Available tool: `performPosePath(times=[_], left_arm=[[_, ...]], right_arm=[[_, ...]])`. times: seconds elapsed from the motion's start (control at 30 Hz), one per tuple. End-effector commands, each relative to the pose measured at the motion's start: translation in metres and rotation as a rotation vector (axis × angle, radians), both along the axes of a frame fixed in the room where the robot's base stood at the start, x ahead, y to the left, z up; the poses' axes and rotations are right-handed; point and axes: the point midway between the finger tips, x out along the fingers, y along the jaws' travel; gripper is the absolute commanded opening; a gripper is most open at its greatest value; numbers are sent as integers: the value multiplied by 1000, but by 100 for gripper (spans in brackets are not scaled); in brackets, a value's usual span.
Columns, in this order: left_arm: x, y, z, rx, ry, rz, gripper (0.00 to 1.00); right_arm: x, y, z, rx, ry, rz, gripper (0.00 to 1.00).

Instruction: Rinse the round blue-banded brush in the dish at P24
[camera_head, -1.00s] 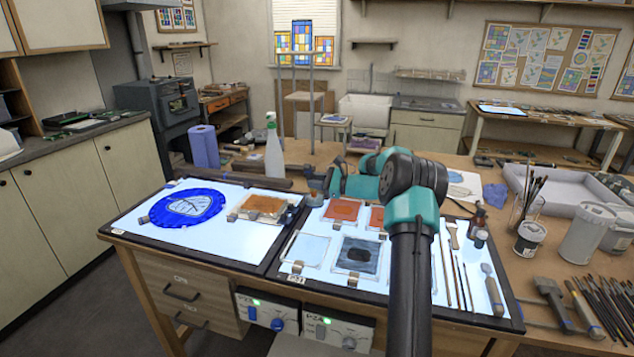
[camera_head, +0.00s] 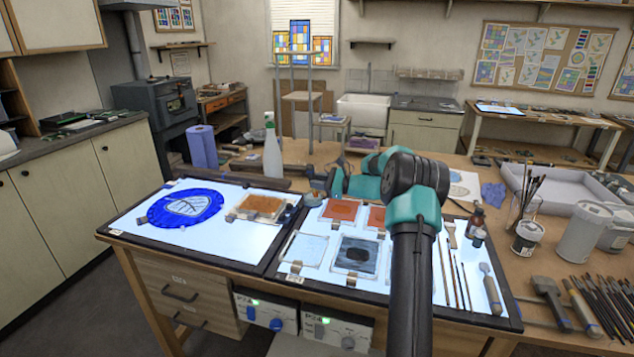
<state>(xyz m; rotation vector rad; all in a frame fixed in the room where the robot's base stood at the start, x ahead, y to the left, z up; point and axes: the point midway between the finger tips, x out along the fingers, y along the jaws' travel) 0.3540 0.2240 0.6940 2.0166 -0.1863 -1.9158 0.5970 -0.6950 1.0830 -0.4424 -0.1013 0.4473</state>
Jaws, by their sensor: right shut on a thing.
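My right arm comes up from the bottom and reaches left across the right light panel (camera_head: 405,292). My right gripper (camera_head: 318,184) is small and partly hidden by its own wrist, at the back left of this panel. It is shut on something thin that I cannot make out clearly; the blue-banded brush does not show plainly. A small round dish (camera_head: 313,199) is right below the gripper. I cannot tell whether bristles touch it. The label writing is too small to read surely. My left gripper is not in view.
Painted glass pieces (camera_head: 357,255) lie on the right panel, with several tools (camera_head: 491,288) to the right. A blue round piece (camera_head: 186,207) lies on the left panel. Jars (camera_head: 527,238) and loose brushes (camera_head: 598,303) crowd the right.

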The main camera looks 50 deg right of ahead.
Motion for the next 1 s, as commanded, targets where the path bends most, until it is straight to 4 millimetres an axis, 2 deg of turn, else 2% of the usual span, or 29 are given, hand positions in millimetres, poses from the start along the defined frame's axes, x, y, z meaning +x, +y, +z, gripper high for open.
performPosePath(times=[0.5,1.0], left_arm=[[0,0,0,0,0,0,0],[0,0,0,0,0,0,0]], right_arm=[[13,6,0,0,0,0,0],[5,2,0,0,0,-1,0]])
